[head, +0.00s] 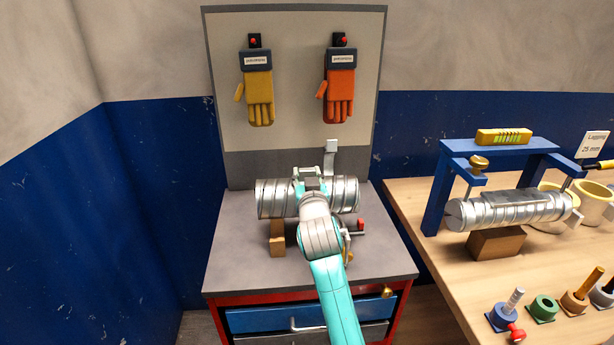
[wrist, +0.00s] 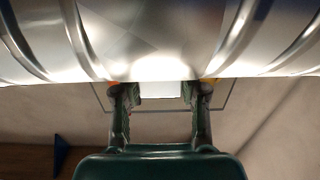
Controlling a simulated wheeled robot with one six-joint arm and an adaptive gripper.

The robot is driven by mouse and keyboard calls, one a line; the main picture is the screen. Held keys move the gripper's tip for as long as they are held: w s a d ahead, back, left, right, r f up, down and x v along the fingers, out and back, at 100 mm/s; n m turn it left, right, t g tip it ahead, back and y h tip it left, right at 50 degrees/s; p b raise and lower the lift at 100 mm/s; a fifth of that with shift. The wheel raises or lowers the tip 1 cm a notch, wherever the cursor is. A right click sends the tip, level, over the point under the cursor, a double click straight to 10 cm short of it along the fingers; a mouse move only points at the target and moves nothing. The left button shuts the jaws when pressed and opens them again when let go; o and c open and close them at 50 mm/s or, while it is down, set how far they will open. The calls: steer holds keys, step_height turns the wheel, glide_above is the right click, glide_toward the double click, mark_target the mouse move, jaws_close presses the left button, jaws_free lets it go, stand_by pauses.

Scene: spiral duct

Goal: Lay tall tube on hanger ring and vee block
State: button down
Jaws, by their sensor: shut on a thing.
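A silver spiral-ribbed tube (head: 272,198) lies level across the front of my gripper (head: 312,177), above the grey cabinet top. My gripper is shut on it near its middle; the tube also fills the top of the wrist view (wrist: 160,40), with my gripper (wrist: 160,90) against it. A wooden block (head: 277,242) stands below the tube's left part; I cannot tell whether they touch. Another silver tube (head: 510,210) lies on the right bench, over a brown block (head: 496,243) and under a blue frame (head: 437,200) with hangers. Hanger ring details are too small to tell.
Yellow (head: 259,98) and orange (head: 339,97) gloves hang on the back panel. A small red-tipped fitting (head: 361,225) is right of my wrist on the cabinet top (head: 235,265). The wooden bench (head: 425,215) holds several small parts in front. The cabinet's front left top is clear.

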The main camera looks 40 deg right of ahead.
steer(key=shift+f, duration=2.95)
stand_by(0.7)
steer(key=c, duration=0.5)
jaws_free()
steer(key=shift+c, duration=0.2)
steer(key=shift+f, duration=0.1)
steer(key=v, duration=1.2)
